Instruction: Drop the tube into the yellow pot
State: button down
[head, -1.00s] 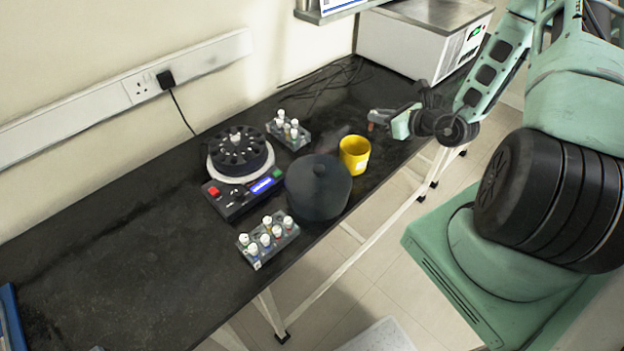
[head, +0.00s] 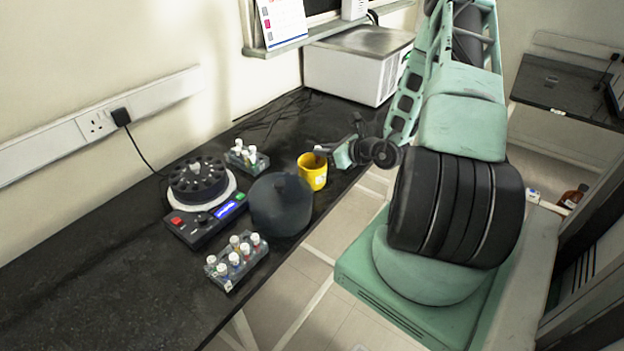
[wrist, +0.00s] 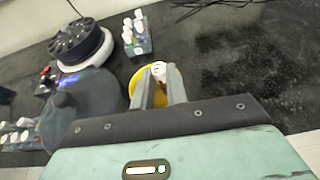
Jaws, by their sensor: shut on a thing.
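The yellow pot (head: 312,172) stands on the black bench, right of the dark lid, and it also shows in the wrist view (wrist: 136,82) beneath my fingers. My gripper (head: 322,150) is at the pot's right rim in the head view. In the wrist view its two grey fingers (wrist: 158,88) are shut on a tube (wrist: 158,70) with a white cap and a reddish-brown part below. The tube appears over the pot's opening in that view. How high its lower end is above or inside the pot cannot be told.
The dark round lid (head: 281,205) stands close left of the pot. The centrifuge (head: 200,185) and two tube racks, the back one (head: 246,157) and the front one (head: 236,262), lie farther left. A white box unit (head: 355,65) stands at the back. Bench right of the pot is clear.

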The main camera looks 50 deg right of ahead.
jog(key=shift+f, duration=0.4)
jog(key=c, duration=1.3)
grip_release()
jog(key=b+v, duration=0.2)
jog(key=v, duration=1.5)
jog(key=shift+s+b, duration=0.25)
jog(key=shift+b, duration=0.15)
